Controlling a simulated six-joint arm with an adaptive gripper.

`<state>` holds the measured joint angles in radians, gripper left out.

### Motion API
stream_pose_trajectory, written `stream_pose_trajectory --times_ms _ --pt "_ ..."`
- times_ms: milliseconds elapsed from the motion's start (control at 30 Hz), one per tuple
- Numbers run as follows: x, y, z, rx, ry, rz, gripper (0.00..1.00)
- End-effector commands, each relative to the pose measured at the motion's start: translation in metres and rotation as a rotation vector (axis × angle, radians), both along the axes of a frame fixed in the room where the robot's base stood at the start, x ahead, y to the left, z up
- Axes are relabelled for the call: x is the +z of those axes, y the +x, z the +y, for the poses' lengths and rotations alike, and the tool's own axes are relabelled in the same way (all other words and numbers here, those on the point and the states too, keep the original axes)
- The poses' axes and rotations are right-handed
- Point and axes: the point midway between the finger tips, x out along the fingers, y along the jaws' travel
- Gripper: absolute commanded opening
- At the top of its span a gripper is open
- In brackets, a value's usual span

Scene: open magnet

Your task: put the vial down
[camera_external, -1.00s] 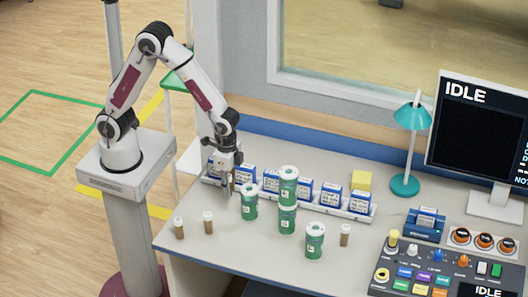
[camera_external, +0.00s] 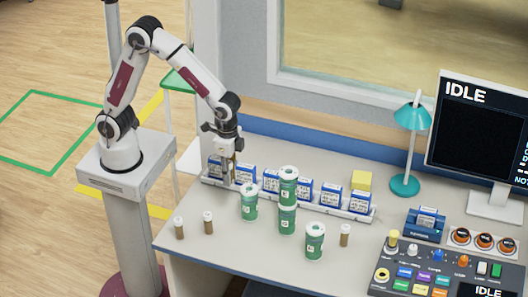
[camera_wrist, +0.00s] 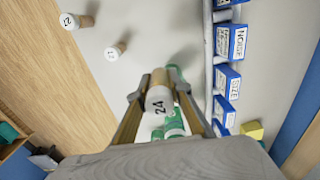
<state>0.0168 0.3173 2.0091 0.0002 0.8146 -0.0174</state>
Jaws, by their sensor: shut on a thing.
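My gripper (camera_external: 228,180) is shut on a brown vial with a white cap in the wrist view. The vial's cap (camera_wrist: 160,98) reads 24 and sits between the two fingertips (camera_wrist: 160,95). In the external view my gripper points down in front of the left part of the box rack, left of the green canisters; the held vial is hard to make out there. Two other vials stand on the table at front left, one at the left (camera_external: 179,228) and one beside it (camera_external: 208,223). Another vial (camera_external: 344,235) stands right of the canisters.
A yellow block (camera_external: 361,180), teal lamp (camera_external: 405,185), control panel (camera_external: 430,272) and monitor (camera_external: 480,130) are rightward. Front-left table is mostly clear.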

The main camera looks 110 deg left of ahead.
Motion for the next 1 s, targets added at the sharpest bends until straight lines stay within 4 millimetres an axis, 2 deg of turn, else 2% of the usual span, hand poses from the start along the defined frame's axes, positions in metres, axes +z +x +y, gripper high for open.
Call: stream_pose_trajectory --times_ms 667,1000 --pt "-0.001 0.043 -0.058 -0.003 0.001 0.0 0.0" --pt "-0.04 0.042 -0.058 0.0 0.002 0.004 0.0"
